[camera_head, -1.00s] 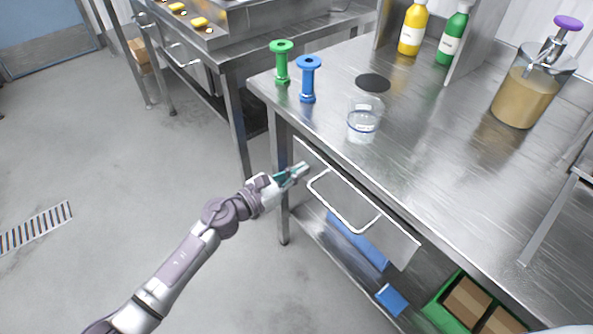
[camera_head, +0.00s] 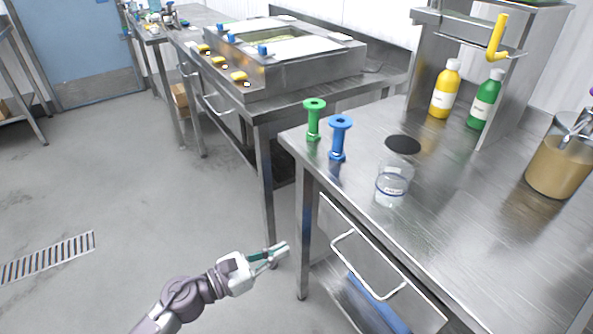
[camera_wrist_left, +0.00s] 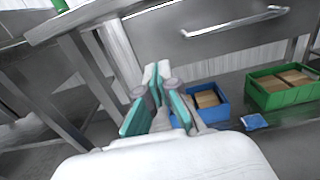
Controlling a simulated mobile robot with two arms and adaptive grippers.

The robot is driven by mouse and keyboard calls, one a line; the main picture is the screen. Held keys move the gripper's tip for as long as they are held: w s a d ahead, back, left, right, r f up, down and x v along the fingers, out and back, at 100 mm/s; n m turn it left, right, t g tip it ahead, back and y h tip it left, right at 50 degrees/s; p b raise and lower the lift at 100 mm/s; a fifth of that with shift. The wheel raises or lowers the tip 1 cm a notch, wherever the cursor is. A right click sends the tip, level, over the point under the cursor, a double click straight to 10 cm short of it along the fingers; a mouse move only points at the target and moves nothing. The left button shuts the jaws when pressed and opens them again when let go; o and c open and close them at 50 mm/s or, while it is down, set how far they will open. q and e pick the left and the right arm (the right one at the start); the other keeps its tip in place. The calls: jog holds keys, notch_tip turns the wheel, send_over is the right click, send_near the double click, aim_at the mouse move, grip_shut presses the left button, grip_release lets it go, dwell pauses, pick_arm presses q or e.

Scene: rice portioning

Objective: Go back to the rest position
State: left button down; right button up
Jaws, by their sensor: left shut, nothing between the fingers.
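My left gripper (camera_head: 277,251) is shut and empty. In the head view it is over the floor, left of the steel table's (camera_head: 460,200) front leg and below the tabletop level. In the left wrist view its teal-padded fingers (camera_wrist_left: 158,85) are together, pointing toward the table's underside, with nothing between them. My right gripper is not in view.
On the tabletop are a green spool-shaped holder (camera_head: 314,118), a blue one (camera_head: 339,137), a clear cup (camera_head: 392,187) and a sauce dispenser (camera_head: 560,165). A drawer (camera_head: 375,262) is below. A blue bin (camera_wrist_left: 208,103) and a green bin (camera_wrist_left: 283,88) sit low. Floor at left is clear.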

pick_arm(q)
jog(key=a+f+n+t+y+p, duration=0.1)
jog(key=a+f+n+y+p, duration=0.1)
jog(key=a+f+n+y, duration=0.6)
jog(key=a+f+n+t+y+p, duration=0.15)
jog(key=a+f+n, duration=0.25)
jog(key=f+n, duration=0.85)
jog(key=s+a+f+n+g+y+p, duration=0.1)
jog(key=s+a+f+n+g+y, duration=0.2)
jog(key=s+f+n, duration=0.5)
jog(key=s+a+f+n+g+p, duration=0.1)
jog(key=s+f+n, duration=0.4)
jog(key=s, duration=0.6)
jog(key=s+a+f+n+g+y+p, duration=0.1)
jog(key=s+f+n+g, duration=0.3)
jog(key=s, duration=0.7)
jog(key=s+a+f+n+g+y+p, duration=0.1)
jog(key=s+f+n+g, duration=0.2)
jog(key=s+f+n, duration=0.3)
jog(key=s+n, duration=0.1)
jog(key=s, duration=0.4)
jog(key=shift+s+f, duration=0.25)
jog(key=shift+f, duration=0.05)
jog(key=shift+g+y, duration=0.25)
